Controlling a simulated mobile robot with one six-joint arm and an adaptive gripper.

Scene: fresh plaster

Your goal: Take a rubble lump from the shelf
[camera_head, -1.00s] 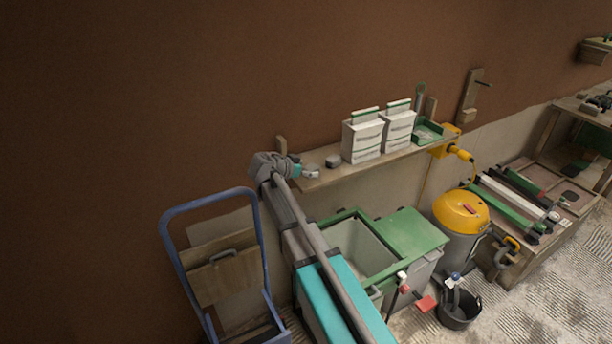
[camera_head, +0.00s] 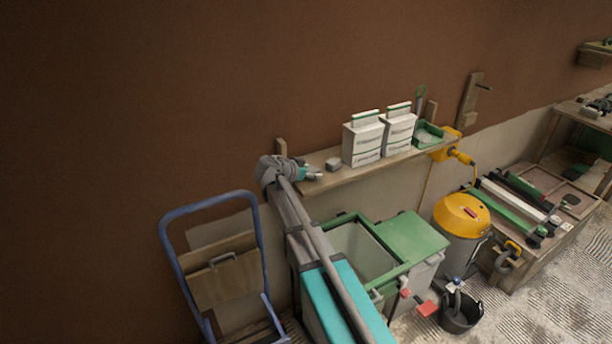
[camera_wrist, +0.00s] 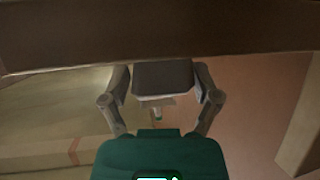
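Two white bags (camera_head: 363,145) and a green tray (camera_head: 429,136) stand farther right on the shelf. Below are a green-rimmed bin (camera_head: 410,233), a yellow-topped vacuum (camera_head: 461,216) and a black bucket (camera_head: 459,318). A blue hand truck (camera_head: 163,245) stands at left. A dark beam (camera_wrist: 160,30) crosses the wrist view's top.

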